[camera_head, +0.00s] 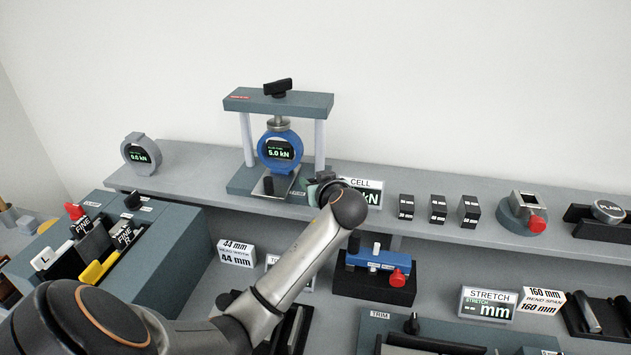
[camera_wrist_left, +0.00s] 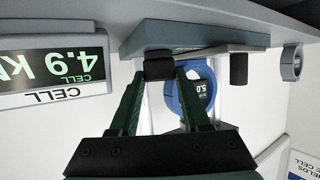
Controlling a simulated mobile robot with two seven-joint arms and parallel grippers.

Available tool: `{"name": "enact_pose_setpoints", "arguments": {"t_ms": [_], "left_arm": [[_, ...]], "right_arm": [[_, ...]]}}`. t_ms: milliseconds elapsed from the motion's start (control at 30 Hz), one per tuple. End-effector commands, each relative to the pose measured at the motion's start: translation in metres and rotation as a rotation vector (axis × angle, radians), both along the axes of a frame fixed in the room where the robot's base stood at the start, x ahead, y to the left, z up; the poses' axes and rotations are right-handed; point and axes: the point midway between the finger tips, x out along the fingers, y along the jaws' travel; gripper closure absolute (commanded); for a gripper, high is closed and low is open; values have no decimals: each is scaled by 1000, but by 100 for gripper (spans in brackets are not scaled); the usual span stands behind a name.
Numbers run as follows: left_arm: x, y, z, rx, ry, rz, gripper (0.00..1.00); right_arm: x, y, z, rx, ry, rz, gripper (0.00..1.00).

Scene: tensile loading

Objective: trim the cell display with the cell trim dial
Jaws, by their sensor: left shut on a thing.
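My left gripper (camera_head: 318,187) is at the right front of the load frame's base (camera_head: 240,181). In the left wrist view its two green fingers (camera_wrist_left: 159,73) are shut on a black knob, the cell trim dial (camera_wrist_left: 158,66), which they hide in the head view. The cell display (camera_head: 374,197) stands just right of the gripper, partly covered by my arm. In the left wrist view the cell display (camera_wrist_left: 55,68) appears upside down and reads 4.9 kN. The blue ring gauge (camera_head: 280,151) in the frame reads 5.0 kN. My right gripper is not in view.
A grey ring gauge (camera_head: 140,153) stands at the shelf's left. Several black blocks (camera_head: 438,209) stand to the right. A blue fixture (camera_head: 375,262) with a red knob lies below.

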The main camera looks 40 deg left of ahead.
Motion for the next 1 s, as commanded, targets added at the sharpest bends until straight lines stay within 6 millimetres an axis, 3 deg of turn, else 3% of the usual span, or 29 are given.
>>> {"name": "enact_pose_setpoints", "arguments": {"t_ms": [300, 733, 767, 1000], "left_arm": [[-4, 3, -2, -1, 4, -293, 100], [-4, 3, -1, 1, 3, -332, 100], [-4, 3, -1, 1, 3, -332, 50], [-4, 3, -1, 0, 1, -332, 23]], "right_arm": [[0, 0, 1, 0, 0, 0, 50], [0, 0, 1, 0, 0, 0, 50], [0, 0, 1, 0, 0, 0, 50], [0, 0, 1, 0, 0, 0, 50]]}}
